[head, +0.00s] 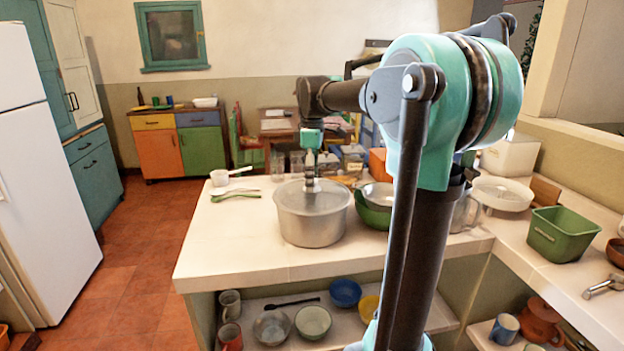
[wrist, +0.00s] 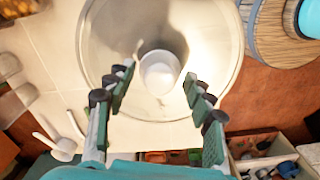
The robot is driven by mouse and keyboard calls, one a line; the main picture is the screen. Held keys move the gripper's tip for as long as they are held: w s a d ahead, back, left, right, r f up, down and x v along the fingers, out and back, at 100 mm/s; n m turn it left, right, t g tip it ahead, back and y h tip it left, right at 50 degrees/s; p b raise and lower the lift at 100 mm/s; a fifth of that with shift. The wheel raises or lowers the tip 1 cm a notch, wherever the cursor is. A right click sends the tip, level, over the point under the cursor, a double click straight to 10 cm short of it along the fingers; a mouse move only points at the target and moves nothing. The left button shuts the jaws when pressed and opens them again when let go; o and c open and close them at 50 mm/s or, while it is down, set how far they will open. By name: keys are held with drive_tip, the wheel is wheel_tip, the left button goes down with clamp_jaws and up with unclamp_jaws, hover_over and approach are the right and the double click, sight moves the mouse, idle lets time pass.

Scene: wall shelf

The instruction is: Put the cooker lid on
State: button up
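The cooker (head: 312,226) is a large grey metal pot on the counter in the head view. A pale see-through lid (head: 325,199) appears to lie over its top; I cannot tell if it is fully seated. In the wrist view the round lid (wrist: 112,52) fills the upper middle, with a pale round knob (wrist: 159,73) on it. My gripper (head: 311,187) points down over the middle of the lid. In the wrist view its fingers (wrist: 159,76) are open on both sides of the knob, with gaps visible.
A green bowl with a metal sieve (head: 376,203) stands close right of the cooker. A white saucepan (head: 221,177) and green utensils (head: 236,195) lie to the left. Glasses (head: 297,163) and boxes stand behind. The counter front-left is clear. A green bin (head: 562,234) stands at right.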

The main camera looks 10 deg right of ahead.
wheel_tip(320, 180, up, 12)
idle(0.6)
idle(0.7)
